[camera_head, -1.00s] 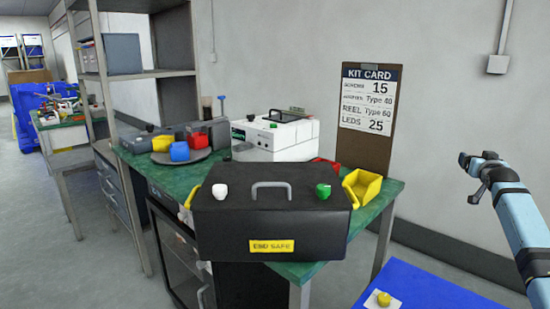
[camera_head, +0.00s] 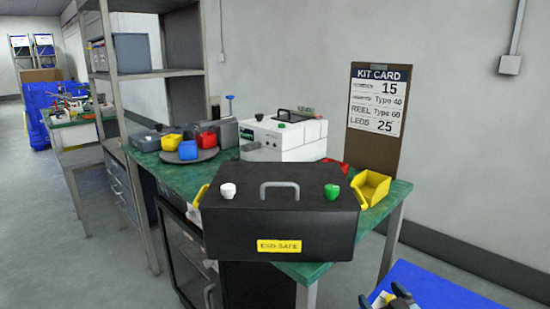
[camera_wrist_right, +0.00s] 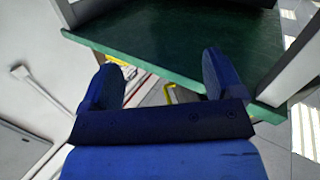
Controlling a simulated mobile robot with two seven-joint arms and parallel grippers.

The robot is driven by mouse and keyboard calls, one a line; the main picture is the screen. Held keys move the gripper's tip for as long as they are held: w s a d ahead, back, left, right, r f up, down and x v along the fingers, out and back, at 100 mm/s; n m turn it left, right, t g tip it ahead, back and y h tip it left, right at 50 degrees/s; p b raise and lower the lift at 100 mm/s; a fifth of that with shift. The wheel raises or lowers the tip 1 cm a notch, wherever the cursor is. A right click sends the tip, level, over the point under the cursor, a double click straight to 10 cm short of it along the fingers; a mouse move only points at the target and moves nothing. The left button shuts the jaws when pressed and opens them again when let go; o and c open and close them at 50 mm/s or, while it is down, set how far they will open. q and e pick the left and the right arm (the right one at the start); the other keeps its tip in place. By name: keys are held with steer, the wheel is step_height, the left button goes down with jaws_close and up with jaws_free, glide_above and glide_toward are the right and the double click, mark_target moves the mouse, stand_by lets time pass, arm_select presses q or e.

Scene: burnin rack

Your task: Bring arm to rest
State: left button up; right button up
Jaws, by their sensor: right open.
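My right gripper (camera_head: 385,298) shows at the bottom edge of the head view, in front of the blue surface, with most of its arm out of the picture. In the right wrist view its two blue fingers (camera_wrist_right: 160,80) stand wide apart with nothing between them. Beyond the fingers there is a green board or tabletop (camera_wrist_right: 190,40) and grey floor. My left gripper is not in view.
A black ESD-safe case (camera_head: 280,222) stands at the front of the green bench (camera_head: 165,172). A white machine (camera_head: 285,140), a yellow bin (camera_head: 371,187) and a kit card board (camera_head: 377,110) are behind it. A blue surface (camera_head: 430,285) lies at the lower right.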

steer(key=s+a+r+m+y, duration=0.15)
steer(key=s+a, duration=0.45)
steer(key=s, duration=0.6)
steer(key=s+a+r+y, duration=0.25)
steer(key=s+a, duration=0.35)
steer(key=s, duration=0.7)
arm_select(q)
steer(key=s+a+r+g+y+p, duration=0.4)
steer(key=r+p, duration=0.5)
steer(key=p, duration=2.6)
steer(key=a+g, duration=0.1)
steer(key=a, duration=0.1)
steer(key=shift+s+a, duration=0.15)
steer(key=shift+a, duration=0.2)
arm_select(e)
steer(key=s+d+r+g+h, duration=0.4)
steer(key=d+r+g+h, duration=0.1)
steer(key=r, duration=0.5)
steer(key=shift+d+g, duration=0.5)
steer(key=shift+d, duration=0.1)
steer(key=shift+r, duration=0.1)
